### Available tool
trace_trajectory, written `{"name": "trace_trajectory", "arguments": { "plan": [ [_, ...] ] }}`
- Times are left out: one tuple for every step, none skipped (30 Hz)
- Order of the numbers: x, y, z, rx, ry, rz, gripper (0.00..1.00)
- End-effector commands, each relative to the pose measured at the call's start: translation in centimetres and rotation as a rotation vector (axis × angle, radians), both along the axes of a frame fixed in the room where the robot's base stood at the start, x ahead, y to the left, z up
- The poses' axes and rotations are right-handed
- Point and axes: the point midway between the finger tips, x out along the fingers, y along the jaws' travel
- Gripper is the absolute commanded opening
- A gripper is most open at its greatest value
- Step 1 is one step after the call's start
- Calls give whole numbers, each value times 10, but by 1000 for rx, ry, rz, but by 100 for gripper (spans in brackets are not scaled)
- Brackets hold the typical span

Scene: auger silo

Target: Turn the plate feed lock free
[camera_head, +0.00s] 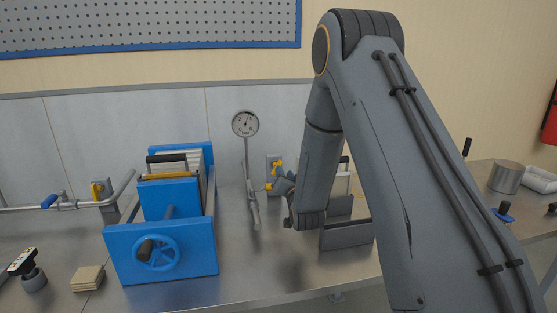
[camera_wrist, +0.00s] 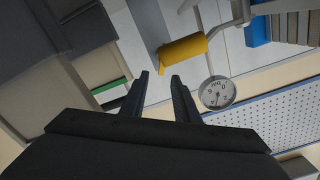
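A yellow handle (camera_head: 276,167) sits on a grey upright plate behind the bench pipework, right of the gauge. It shows larger as a yellow cylinder (camera_wrist: 183,50) in the wrist view, just beyond my fingertips. My gripper (camera_head: 277,184) is close to it in the head view, partly hidden by my wrist. In the wrist view my gripper (camera_wrist: 158,78) has its two dark fingers apart with nothing between them, and they look clear of the yellow handle. A second yellow handle (camera_head: 97,190) is on the left pipe. No label shows which one is the plate feed lock.
A blue plate press (camera_head: 160,245) with a handwheel stands left. A round gauge (camera_head: 245,123) on a thin stem also shows in the wrist view (camera_wrist: 217,92). A grey plated unit (camera_head: 346,236) is partly behind my arm. Bench front between the press and this unit is clear.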

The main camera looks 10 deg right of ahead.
Motion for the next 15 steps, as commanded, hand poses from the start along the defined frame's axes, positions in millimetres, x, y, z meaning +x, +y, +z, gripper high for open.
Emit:
{"name": "trace_trajectory", "arguments": {
  "plan": [
    [1,0,-2,5,-11,1,28],
    [1,1,0,8,-19,2,28],
    [2,1,3,10,-27,2,28],
    [3,1,4,10,-30,2,28],
    [5,1,5,10,-32,2,28],
    [9,0,6,10,-32,2,28],
    [13,0,7,10,-32,2,28],
    [17,0,6,10,-31,1,28],
    [24,0,6,9,-31,1,28],
    [30,0,5,9,-30,1,28],
    [35,0,5,9,-29,2,28],
    [42,0,4,9,-28,1,28],
    [46,0,4,9,-27,1,28],
    [51,0,4,9,-27,1,28],
    [56,0,4,9,-28,2,28]
  ]
}}
